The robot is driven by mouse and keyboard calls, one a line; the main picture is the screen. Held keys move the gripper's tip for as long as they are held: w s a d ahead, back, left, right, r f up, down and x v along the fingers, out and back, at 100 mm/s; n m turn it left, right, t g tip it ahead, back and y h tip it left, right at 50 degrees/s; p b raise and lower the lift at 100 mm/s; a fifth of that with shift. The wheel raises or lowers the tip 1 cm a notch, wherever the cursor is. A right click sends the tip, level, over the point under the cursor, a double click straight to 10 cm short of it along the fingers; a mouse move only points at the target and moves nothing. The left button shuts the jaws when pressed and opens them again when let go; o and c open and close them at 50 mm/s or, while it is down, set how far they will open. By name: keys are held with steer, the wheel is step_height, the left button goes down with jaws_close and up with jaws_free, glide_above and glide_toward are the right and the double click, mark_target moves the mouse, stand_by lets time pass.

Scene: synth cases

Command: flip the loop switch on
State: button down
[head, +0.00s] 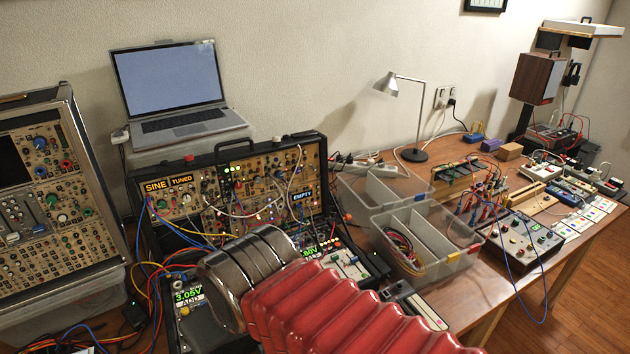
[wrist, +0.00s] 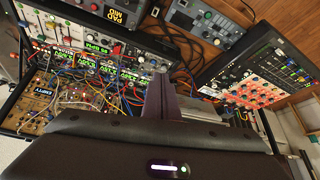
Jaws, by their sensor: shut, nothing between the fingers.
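I cannot pick out the loop switch in either view; no label naming it is readable. In the wrist view, my gripper (wrist: 163,88) shows as a dark, narrow pair of fingers, shut and empty. It is over cables and small modules. In the head view, my red-sleeved arm crosses the lower middle and hides part of the bench; the fingertips are not visible there. The open synth case (head: 245,195) with SINE, TUNED and EMPTY labels stands behind the arm. A panel with an EMPTY label (wrist: 42,93) also shows at left in the wrist view.
A black unit with lit orange pads (wrist: 255,92) lies at right in the wrist view. Clear bins (head: 425,240) stand right of the case, and a laptop (head: 175,85) behind it. A second case (head: 50,190) is at far left. Loose cables cross the bench.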

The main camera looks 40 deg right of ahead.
steer(key=w+a+f+m+g+y, duration=0.1)
steer(key=w+f+m+y, duration=0.2)
steer(key=w+m+y, duration=0.55)
steer(key=w+d+r+m+t, duration=0.1)
steer(key=w+d+m+t, duration=0.4)
steer(key=w+d+m, duration=0.65)
steer(key=w+d+f+m+t+h, duration=0.1)
steer(key=w+d+m+t+h, duration=0.15)
steer(key=d+m, duration=0.5)
steer(key=w+d+m+t+h, duration=0.15)
steer(key=d+m+t, duration=0.3)
steer(key=d, duration=0.55)
steer(key=s+d+f+m+h, duration=0.1)
steer(key=d+m+h, duration=0.1)
steer(key=d, duration=0.4)
steer(key=s+d+f+m+t+h, duration=0.1)
steer(key=s+d+f+m+h, duration=0.1)
steer(key=d, duration=0.5)
steer(key=s+d+f+m+t+h, duration=0.1)
steer(key=d+m+h, duration=0.2)
steer(key=d+m, duration=0.3)
steer(key=shift+s+d+f+h, duration=0.3)
steer(key=shift+d+f+h, duration=0.05)
steer(key=shift+d+f, duration=0.05)
